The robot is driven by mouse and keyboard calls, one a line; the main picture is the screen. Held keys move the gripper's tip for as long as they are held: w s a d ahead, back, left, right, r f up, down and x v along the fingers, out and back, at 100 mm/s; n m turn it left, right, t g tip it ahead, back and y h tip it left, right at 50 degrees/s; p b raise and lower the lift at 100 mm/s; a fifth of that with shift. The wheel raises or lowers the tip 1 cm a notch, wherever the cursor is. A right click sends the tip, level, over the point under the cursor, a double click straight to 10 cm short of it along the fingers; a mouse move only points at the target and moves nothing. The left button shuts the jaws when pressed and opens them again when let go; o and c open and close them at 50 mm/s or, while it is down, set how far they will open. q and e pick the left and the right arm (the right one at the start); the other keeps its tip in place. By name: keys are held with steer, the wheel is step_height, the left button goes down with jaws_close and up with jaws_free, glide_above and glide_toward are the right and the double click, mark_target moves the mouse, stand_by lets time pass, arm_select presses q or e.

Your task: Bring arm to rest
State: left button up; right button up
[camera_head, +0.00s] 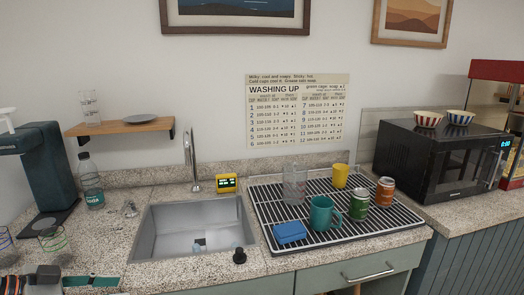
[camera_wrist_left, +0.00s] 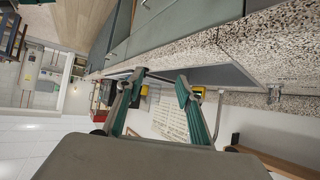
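My left gripper (camera_head: 92,281) is low at the left front of the counter in the head view, partly cut off by the lower edge. In the left wrist view its two green-padded fingers (camera_wrist_left: 161,77) stand apart with nothing held between them. The wrist view is turned on its side, and the counter edge (camera_wrist_left: 230,45) and the sink area lie beyond the fingers. My right gripper is in neither view.
A steel sink (camera_head: 158,250) with a tall faucet (camera_head: 190,160) is at the centre. A drying rack (camera_head: 262,212) holds a blue sponge (camera_head: 290,232), mugs, a glass and cans. A soda bottle (camera_head: 91,182) and coffee machine (camera_head: 45,170) stand left; a microwave (camera_head: 440,165) stands right.

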arm_select(q)
steer(key=s+d+f+t, duration=0.1)
steer(key=d+f, duration=0.5)
steer(key=f, duration=0.3)
steer(key=s+d+f+t, duration=0.1)
steer(key=d+f, duration=0.5)
steer(key=f, duration=0.3)
steer(key=s+d+f+n+y, duration=0.2)
steer(key=s+f+n+y, duration=0.2)
steer(key=s+f, duration=0.6)
step_height(320, 180, down, 3)
steer(key=shift+d+f+y, duration=0.15)
steer(key=shift+d+y, duration=0.05)
steer(key=shift+y, duration=0.3)
